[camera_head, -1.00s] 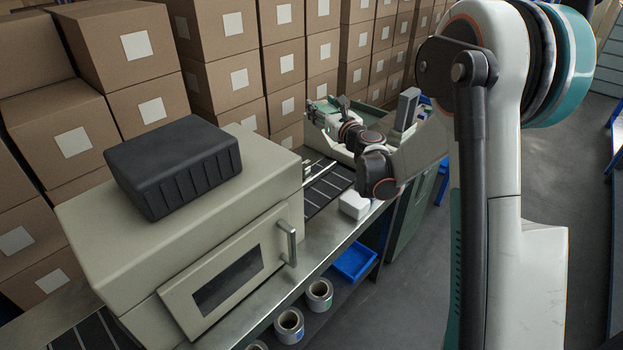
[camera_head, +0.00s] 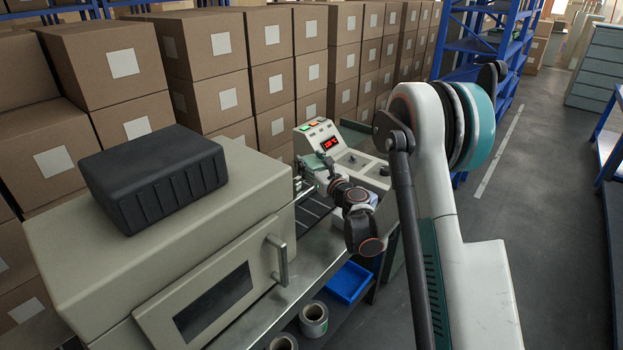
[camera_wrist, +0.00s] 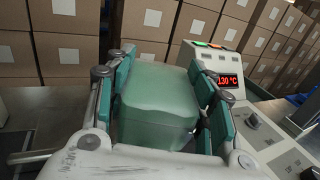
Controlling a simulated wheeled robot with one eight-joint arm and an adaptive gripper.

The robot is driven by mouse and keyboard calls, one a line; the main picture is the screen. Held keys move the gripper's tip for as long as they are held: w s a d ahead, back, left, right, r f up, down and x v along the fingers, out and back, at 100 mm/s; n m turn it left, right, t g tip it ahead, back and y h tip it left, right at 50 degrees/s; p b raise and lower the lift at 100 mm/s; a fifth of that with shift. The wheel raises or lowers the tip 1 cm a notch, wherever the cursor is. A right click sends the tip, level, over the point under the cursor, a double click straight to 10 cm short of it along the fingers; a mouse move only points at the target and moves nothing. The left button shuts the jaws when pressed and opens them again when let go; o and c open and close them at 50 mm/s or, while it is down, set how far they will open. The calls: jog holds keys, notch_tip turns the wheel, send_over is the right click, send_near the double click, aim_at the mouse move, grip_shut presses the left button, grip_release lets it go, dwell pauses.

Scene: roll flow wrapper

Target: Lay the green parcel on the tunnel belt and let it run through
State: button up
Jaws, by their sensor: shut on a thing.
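In the wrist view the green parcel (camera_wrist: 156,105), a pale green block with rounded edges, sits between the two teal-padded fingers of my gripper (camera_wrist: 165,85). My gripper is shut on it. In the head view my gripper (camera_head: 322,172) is at the right end of the tunnel machine, over the belt; the parcel cannot be made out there. The tunnel (camera_head: 160,250) is a large beige housing with a windowed door. The dark slatted tunnel belt (camera_head: 312,208) shows at its right end, partly behind my arm.
A black case (camera_head: 153,177) lies on top of the tunnel. A control panel (camera_head: 322,140) with a red display, reading 130 °C in the wrist view, stands beyond my gripper. Stacked cartons (camera_head: 215,75) line the back. A blue bin (camera_head: 349,282) and tape rolls (camera_head: 313,319) sit below.

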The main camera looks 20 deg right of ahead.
jog(key=shift+f+b, duration=0.8)
jog(key=shift+f, duration=1.3)
jog(key=shift+f, duration=0.3)
jog(key=o, duration=1.2)
jog(key=shift+r, duration=0.1)
